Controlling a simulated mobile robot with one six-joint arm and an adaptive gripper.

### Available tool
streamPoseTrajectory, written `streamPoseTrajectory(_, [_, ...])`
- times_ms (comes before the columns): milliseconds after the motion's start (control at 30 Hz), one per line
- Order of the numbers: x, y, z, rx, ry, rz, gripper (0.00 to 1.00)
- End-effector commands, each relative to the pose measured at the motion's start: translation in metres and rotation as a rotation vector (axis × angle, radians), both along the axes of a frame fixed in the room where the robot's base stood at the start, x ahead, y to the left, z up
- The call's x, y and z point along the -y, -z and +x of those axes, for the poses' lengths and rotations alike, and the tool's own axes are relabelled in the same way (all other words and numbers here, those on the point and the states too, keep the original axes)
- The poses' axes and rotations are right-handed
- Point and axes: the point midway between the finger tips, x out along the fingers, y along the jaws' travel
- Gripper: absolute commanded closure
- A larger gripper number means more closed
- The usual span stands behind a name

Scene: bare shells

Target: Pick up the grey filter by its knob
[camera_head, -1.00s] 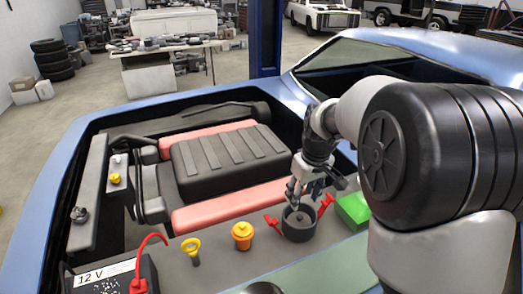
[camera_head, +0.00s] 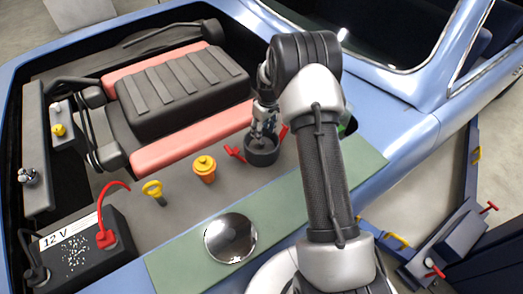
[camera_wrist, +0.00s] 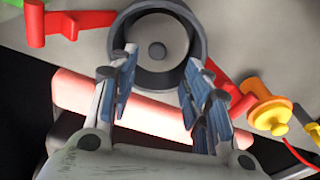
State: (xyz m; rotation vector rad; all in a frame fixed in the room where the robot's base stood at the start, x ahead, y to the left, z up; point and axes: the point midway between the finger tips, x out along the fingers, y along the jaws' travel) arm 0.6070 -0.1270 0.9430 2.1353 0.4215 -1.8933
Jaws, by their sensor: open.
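A dark round housing (camera_head: 262,155) with red clamps at its sides stands on the grey deck of the engine bay. The wrist view looks into this housing (camera_wrist: 116,42). Inside it lies the grey filter (camera_wrist: 157,28), a disc with a small round knob (camera_wrist: 157,51) at its middle. In the head view my gripper (camera_head: 264,134) is over the housing and hides most of its inside. In the wrist view my gripper (camera_wrist: 160,60) is open, with one finger to each side of the knob. Nothing is between the fingers; how far above the knob they are is unclear.
A red clamp (camera_head: 235,153) is left of the housing. An orange cap (camera_head: 204,168), a yellow-ringed dipstick (camera_head: 153,192) and a 12 V battery (camera_head: 80,245) stand further left. A shiny metal bowl (camera_head: 231,240) is on a green mat (camera_head: 180,272) in front.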

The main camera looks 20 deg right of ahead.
Motion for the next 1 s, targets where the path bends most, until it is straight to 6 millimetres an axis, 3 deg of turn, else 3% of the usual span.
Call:
streamPoseTrajectory(100, [-0.001, 0.019, 0.002, 0.0, -0.001, 0.0, 0.56])
streamPoseTrajectory(367, [-0.001, 0.033, 0.004, 0.001, 0.0, 0.0, 0.56])
streamPoseTrajectory(700, [0.0, 0.078, 0.009, 0.0, 0.0, 0.0, 0.56])
streamPoseTrajectory(933, [0.0, 0.079, 0.01, 0.001, 0.0, -0.001, 0.56])
streamPoseTrajectory(1000, [0.0, 0.079, 0.01, 0.001, 0.0, -0.001, 0.6])
